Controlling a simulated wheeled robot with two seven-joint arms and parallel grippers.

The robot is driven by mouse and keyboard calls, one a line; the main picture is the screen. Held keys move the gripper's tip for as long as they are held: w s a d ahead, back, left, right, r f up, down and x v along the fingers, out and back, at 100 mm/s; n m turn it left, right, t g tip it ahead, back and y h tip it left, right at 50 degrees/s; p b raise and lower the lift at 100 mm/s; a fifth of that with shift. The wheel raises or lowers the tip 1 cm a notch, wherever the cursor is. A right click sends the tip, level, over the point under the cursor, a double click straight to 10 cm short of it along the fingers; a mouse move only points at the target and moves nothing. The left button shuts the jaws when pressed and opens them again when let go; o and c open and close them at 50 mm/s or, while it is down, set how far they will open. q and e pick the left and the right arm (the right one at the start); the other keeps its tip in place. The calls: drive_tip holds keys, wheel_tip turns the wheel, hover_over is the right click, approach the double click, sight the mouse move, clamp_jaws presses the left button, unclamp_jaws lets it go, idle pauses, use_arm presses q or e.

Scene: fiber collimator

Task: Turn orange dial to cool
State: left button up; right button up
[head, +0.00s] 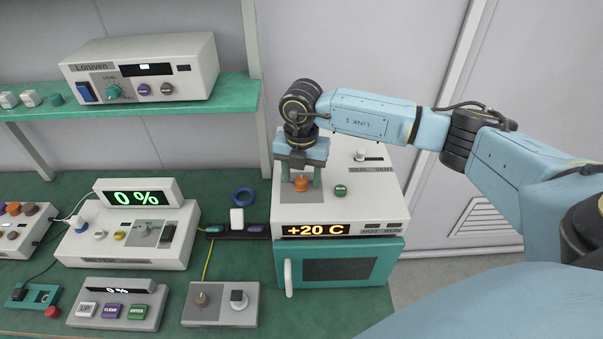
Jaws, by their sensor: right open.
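The orange dial (301,183) sits on the sloped top of a white box-shaped device (375,205), near its left side. My right gripper (301,178) points down over the dial, with one green finger on each side of it. The fingers are apart; whether they touch the dial I cannot tell. The device's display (315,230) reads +20 C in orange. The dial's markings are hidden or too small to read. My left gripper is not in view.
A green button (340,190) sits right of the dial, and a slider (368,157) lies behind it. A teal door with a white handle (288,278) is below. Other panels crowd the green bench (235,270) on the left; a shelf (150,107) hangs above.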

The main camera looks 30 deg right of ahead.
drive_tip(key=shift+f, duration=0.25)
drive_tip(key=c, duration=1)
